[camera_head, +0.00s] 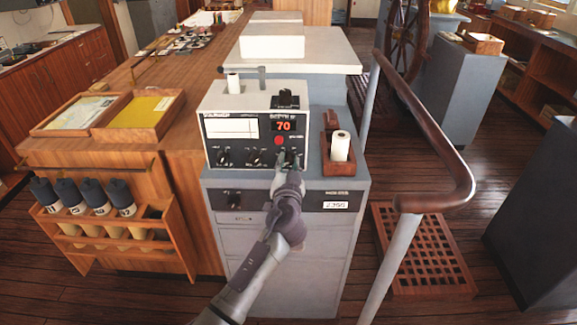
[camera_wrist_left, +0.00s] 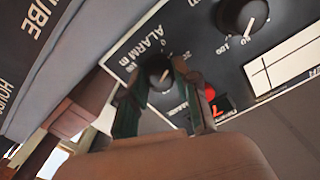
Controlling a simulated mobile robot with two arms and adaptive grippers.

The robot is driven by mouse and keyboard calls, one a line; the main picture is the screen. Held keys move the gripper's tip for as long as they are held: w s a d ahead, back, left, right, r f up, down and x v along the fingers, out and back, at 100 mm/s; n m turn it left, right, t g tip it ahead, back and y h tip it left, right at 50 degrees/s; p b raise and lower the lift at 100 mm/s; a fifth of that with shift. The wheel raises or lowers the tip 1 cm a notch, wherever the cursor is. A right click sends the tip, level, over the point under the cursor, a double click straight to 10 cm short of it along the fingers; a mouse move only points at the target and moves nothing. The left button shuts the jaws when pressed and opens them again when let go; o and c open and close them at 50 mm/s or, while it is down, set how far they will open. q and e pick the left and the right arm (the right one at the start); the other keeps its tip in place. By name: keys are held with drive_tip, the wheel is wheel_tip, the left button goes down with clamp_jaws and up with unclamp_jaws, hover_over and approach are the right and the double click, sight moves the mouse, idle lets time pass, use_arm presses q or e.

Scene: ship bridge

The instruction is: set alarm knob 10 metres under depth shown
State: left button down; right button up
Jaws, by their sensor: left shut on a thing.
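The depth sounder (camera_head: 213,100) is a pale box with a dark front panel on a grey cabinet. Its red depth display (camera_head: 283,125) reads 70. My left gripper (camera_head: 290,159) is at the panel's lower right. In the left wrist view, the black alarm knob (camera_wrist_left: 158,72) sits between the two fingers, under the lettering "ALARM m". The gripper is shut on it. A pale mark shows on the knob, but I cannot read its setting; the fingers hide part of the scale. My right gripper is not in view.
Two other black knobs (camera_head: 223,156) sit left on the panel, and a red button (camera_head: 279,140) is above the gripper. A paper roll (camera_head: 340,146) stands in a brown holder on the right. A curved wooden handrail (camera_head: 436,135) runs right of the cabinet.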

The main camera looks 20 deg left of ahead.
use_arm(q)
drive_tip(key=m, duration=0.2)
drive_tip(key=shift+m, duration=0.4)
drive_tip(key=m, duration=0.3)
drive_tip(key=shift+m, duration=0.3)
drive_tip(key=m, duration=0.3)
drive_tip(key=shift+m+p, duration=0.3)
drive_tip(key=m, duration=0.2)
drive_tip(key=shift+m+p, duration=0.4)
drive_tip(key=m+p, duration=0.1)
drive_tip(key=m, duration=0.2)
drive_tip(key=shift+m, duration=0.4)
drive_tip(key=m+p, duration=0.2)
drive_tip(key=m, duration=0.1)
drive_tip(key=m+p, duration=0.2)
drive_tip(key=m, duration=0.2)
drive_tip(key=shift+m, duration=0.4)
drive_tip(key=shift+f+m+p, duration=0.1)
drive_tip(key=shift+m+p, duration=0.75)
drive_tip(key=shift+m, duration=0.65)
